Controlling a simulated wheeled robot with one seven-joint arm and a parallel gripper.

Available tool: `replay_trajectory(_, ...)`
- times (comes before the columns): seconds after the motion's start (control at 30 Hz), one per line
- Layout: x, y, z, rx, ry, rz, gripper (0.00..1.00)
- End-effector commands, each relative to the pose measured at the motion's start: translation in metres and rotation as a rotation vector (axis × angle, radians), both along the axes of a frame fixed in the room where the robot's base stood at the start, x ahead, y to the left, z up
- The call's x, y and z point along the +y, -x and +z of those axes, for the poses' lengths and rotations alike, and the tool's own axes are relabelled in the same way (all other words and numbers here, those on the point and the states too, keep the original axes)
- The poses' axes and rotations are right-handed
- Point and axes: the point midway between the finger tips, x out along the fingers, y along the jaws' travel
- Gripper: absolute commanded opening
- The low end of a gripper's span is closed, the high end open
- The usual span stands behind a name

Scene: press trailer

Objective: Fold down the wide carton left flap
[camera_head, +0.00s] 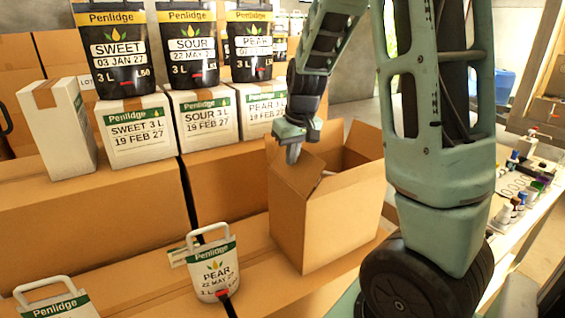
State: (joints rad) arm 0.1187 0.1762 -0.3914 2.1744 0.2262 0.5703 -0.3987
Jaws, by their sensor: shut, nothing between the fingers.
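The wide carton (338,222) is a plain brown box with an open top, standing on a brown surface at the middle of the view. A flap (364,139) stands up at its right rear. The left flap (302,177) slopes at the left side of the opening; its exact angle is hard to tell. My gripper (293,155) is shut and empty, pointing down at the left flap's upper part. I cannot tell whether the fingertips touch it. The inside of the carton is mostly hidden.
A white-handled Penlidge pear pouch (213,273) stands left of the carton. White Penlidge boxes (203,117) with black pouches (190,45) on top line the shelf behind. A table with small bottles (515,200) lies at right, partly behind my arm.

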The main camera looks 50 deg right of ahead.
Motion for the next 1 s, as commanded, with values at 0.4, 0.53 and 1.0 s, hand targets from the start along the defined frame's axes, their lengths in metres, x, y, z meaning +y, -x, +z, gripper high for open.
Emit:
replay_trajectory(0.4, -0.019, 0.005, -0.015, 0.0, 0.0, -0.002, 0.0)
replay_trajectory(0.53, -0.026, 0.007, -0.021, 0.0, 0.0, -0.002, 0.0)
replay_trajectory(1.0, -0.036, 0.01, -0.031, 0.001, 0.0, 0.0, 0.0)
